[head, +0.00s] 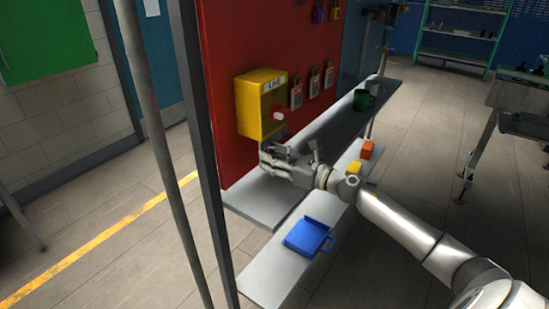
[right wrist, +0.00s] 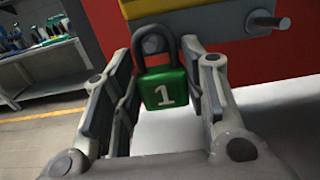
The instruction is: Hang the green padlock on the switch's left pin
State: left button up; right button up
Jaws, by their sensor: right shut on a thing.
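The yellow switch box (head: 258,104), labelled LIVE, is fixed to the red panel. My right gripper (head: 270,157) is just below its lower edge. The padlock is upright, shackle up. The round end of a grey pin (right wrist: 153,44) shows within the shackle loop; I cannot tell whether the shackle is around it or only in line with it. A second pin (right wrist: 268,22) sticks out to the right. The padlock cannot be made out in the head view. My left gripper is not in view.
A grey shelf (head: 262,199) below holds a green mug (head: 361,100). A lower shelf (head: 266,278) bears a blue tray (head: 306,236) and orange (head: 366,149) and yellow (head: 355,167) blocks.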

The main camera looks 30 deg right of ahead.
jog(key=o, duration=1.1)
jog(key=shift+o, duration=0.2)
jog(key=v, duration=1.2)
